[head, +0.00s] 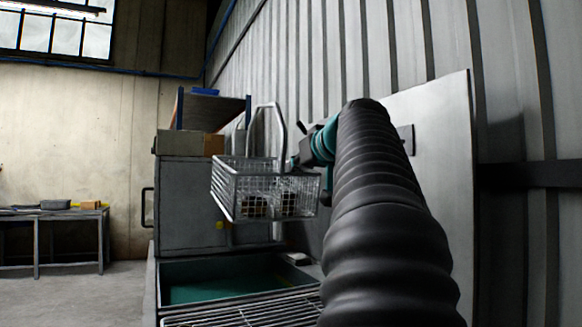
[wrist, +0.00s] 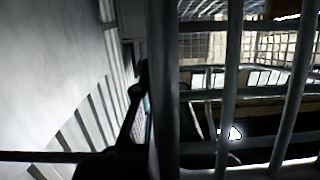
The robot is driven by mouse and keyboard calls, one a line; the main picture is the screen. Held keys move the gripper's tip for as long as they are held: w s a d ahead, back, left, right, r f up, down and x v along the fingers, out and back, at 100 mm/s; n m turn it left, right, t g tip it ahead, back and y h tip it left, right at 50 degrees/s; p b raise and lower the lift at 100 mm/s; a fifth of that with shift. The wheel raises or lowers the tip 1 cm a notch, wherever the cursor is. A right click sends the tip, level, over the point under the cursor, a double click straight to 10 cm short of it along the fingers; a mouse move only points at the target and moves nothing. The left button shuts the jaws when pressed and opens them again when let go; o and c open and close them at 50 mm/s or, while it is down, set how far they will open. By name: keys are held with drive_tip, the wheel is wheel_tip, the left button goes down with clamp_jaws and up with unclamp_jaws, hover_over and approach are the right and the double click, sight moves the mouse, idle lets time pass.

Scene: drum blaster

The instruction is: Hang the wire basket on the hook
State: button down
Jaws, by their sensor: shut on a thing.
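The wire basket (head: 240,178) hangs level in the air in the head view, left of my arm. Its tall looped handle (head: 278,125) rises above it, and two dark, patterned parts (head: 256,207) sit inside. My gripper (head: 297,160) is shut on the wire basket at its right side by the handle; my arm hides part of the grip. In the wrist view the basket's bars and mesh (wrist: 235,90) fill the right half. The hook cannot be made out; a small dark plate (head: 407,138) on the pale panel, partly behind my arm, may be its mount.
Below the basket is an open tank (head: 215,283) with green inside and a wire rack (head: 245,315) at its front. A grey cabinet (head: 185,195) with boxes on top stands behind. The pale panel (head: 445,170) is on the right. A workbench (head: 60,215) stands far left.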

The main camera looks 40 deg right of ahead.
drive_tip(key=s+d+f, duration=0.2)
drive_tip(key=d+f, duration=0.1)
drive_tip(key=d, duration=0.7)
drive_tip(key=shift+s+f+b, duration=0.15)
drive_tip(key=shift+s+b, duration=0.15)
drive_tip(key=shift+b, duration=0.05)
idle(1.6)
drive_tip(key=shift+d+f, duration=0.1)
drive_tip(key=shift+d, duration=0.05)
idle(0.6)
drive_tip(key=c, duration=1.2)
unclamp_jaws()
drive_tip(key=shift+f, duration=0.15)
drive_tip(key=v, duration=1.2)
